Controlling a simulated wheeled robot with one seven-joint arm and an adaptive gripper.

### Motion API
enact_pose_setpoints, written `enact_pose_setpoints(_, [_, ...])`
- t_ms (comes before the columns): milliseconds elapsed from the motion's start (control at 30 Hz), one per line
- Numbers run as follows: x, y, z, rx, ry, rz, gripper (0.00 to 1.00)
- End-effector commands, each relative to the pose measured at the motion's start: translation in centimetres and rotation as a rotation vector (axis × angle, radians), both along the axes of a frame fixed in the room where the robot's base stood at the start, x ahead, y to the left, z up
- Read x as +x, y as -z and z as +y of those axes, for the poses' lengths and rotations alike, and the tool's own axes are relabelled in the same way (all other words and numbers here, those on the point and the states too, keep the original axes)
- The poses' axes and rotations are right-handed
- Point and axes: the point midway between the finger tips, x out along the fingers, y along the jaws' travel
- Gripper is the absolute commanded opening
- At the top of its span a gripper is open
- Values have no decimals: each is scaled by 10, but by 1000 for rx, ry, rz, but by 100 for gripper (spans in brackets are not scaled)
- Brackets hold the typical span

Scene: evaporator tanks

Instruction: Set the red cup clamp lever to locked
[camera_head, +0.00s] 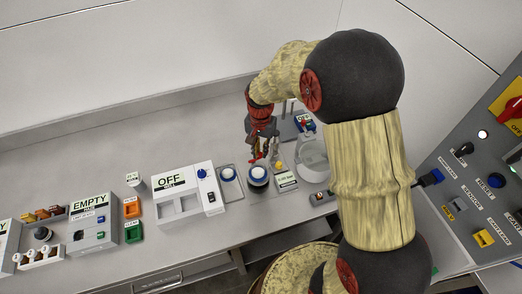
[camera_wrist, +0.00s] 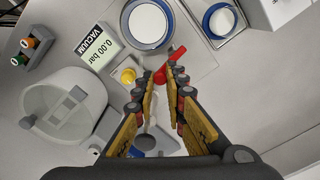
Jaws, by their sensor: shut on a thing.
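The red cup clamp lever (camera_wrist: 163,74) shows between the fingertips of my gripper (camera_wrist: 162,75) in the wrist view. One end of it sticks out beyond the fingers, towards the round blue-rimmed cup (camera_wrist: 149,24). My gripper is shut on the lever; the fingers hide part of it. In the head view, my gripper (camera_head: 262,155) points down at the bench beside the blue-rimmed cup (camera_head: 258,176), and a bit of red shows at its tips. I cannot read any locked or unlocked mark.
A yellow knob (camera_wrist: 128,75) and the vacuum display (camera_wrist: 97,42), reading 0.00 bar, are close to the gripper. A pale round vessel (camera_wrist: 62,105) stands to the left in the wrist view. A second blue-rimmed cup (camera_wrist: 219,20) and the mill box (camera_head: 180,205) are nearby.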

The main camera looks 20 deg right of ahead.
Motion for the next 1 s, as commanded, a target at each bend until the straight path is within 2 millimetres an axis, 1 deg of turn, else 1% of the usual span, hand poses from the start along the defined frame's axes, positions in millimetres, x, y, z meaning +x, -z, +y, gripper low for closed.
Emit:
enact_pose_setpoints(567, [15,-1,7,1,-521,-1,0])
enact_pose_setpoints(1000, [23,-1,16,1,-938,-1,0])
